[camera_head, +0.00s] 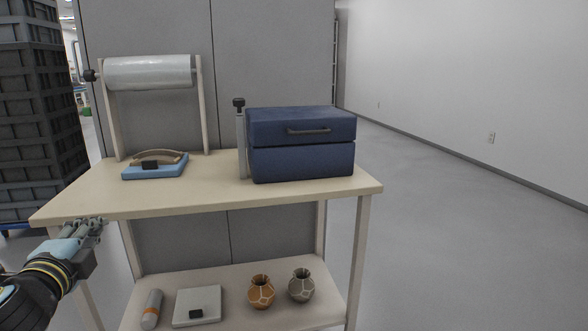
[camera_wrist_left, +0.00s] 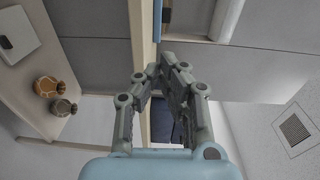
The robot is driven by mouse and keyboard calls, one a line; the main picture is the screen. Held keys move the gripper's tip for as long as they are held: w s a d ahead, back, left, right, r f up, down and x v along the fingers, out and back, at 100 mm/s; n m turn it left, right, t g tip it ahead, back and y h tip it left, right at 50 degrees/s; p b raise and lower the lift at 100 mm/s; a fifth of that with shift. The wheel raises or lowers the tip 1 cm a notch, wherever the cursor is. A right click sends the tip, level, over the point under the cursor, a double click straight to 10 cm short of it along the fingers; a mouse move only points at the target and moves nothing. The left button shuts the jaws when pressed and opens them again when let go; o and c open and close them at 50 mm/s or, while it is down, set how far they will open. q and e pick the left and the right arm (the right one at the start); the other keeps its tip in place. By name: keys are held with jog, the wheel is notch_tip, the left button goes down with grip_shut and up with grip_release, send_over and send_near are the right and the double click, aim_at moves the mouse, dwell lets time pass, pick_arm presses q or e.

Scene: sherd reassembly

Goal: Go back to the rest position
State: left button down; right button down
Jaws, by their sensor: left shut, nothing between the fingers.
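My left gripper (camera_head: 92,226) comes in from the left in the head view, at the front left edge of the table (camera_head: 225,204). It is shut with nothing in it. In the left wrist view its fingers (camera_wrist_left: 165,72) come together in front of the table edge. The blue case (camera_head: 302,160) stands closed on the table's right part. My right gripper is not in view.
A film roll (camera_head: 150,72) on a stand and a blue pad (camera_head: 155,170) are at the table's left. The lower shelf holds an orange pot (camera_head: 261,291), a grey pot (camera_head: 301,286), a white box (camera_head: 197,307) and a tube (camera_head: 152,309). Floor at right is free.

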pick_arm(q)
jog(key=s+f+n+g+p, duration=0.1)
jog(key=s+f+n+g, duration=0.15)
jog(key=s+f, duration=0.6)
jog(key=s+f+n+g+p, duration=0.15)
jog(key=s+f+g, duration=0.35)
jog(key=f, duration=0.7)
jog(key=s+f+n+g+p, duration=0.1)
jog(key=s+f+n+g, duration=0.1)
jog(key=s+f, duration=0.8)
jog(key=s+d+f+n+g, duration=0.2)
jog(key=s+f+n, duration=0.1)
jog(key=s, duration=0.8)
jog(key=s+d+f+n+g+h+p, duration=0.1)
jog(key=s+f+n+g, duration=0.2)
jog(key=s+f, duration=0.3)
jog(key=s+d+f+n+g+h+p, duration=0.1)
jog(key=s+f, duration=0.4)
jog(key=s, duration=1.1)
jog(key=d+n+g, duration=0.1)
jog(key=n, duration=0.1)
jog(key=shift+s+d+n, duration=0.25)
jog(key=shift+d+n, duration=0.05)
jog(key=shift+d, duration=0.05)
jog(key=shift+a+g, duration=0.1)
jog(key=shift+g, duration=0.15)
